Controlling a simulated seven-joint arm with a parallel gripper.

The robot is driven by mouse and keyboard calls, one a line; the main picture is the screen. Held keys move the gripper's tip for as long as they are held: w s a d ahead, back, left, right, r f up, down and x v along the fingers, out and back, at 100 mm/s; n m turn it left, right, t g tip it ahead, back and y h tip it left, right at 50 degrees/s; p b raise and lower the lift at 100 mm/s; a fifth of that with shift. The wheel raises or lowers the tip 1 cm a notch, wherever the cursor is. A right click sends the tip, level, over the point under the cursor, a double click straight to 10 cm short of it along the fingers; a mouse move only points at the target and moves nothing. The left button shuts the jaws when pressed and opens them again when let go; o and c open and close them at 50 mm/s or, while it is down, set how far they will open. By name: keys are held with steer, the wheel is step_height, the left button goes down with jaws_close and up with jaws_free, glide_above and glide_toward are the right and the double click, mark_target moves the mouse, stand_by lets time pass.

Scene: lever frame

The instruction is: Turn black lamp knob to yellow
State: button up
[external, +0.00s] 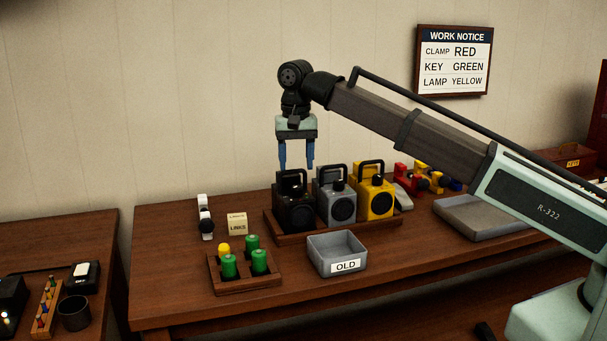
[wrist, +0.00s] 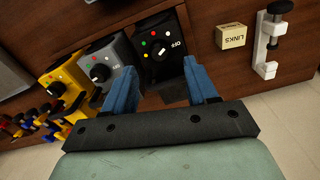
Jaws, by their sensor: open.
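The black lamp (external: 294,208) stands at the left end of a row of three lamps on a wooden base. In the wrist view its top face shows a black knob (wrist: 160,54), coloured dots on one side and an OFF mark on the other.
A grey lamp (external: 336,195) and a yellow lamp (external: 375,198) stand close to the right. In front are a grey OLD tray (external: 338,250) and a rack with green cylinders (external: 245,285). A LINKS box (external: 237,224) lies left. A wall notice (external: 454,60) reads LAMP YELLOW.

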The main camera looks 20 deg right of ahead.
mark_target(296, 187)
step_height(296, 187, up, 7)
steer(key=s+a+f+n+t+y, duration=0.1)
steer(key=s+a+f+n, duration=0.2)
steer(key=a, duration=0.7)
steer(key=s+a+f+n+t+y, duration=0.2)
steer(key=s+a+f+n, duration=0.1)
steer(key=s+a+f, duration=0.4)
steer(key=s+a+f+n+t+y, duration=0.1)
steer(key=s+a+f, duration=0.4)
steer(key=a, duration=0.7)
steer(key=shift+a+f+n+t+y, duration=0.3)
steer(key=shift+a+f+n+t, duration=0.15)
steer(key=shift+f+n, duration=0.65)
steer(key=shift+f, duration=0.2)
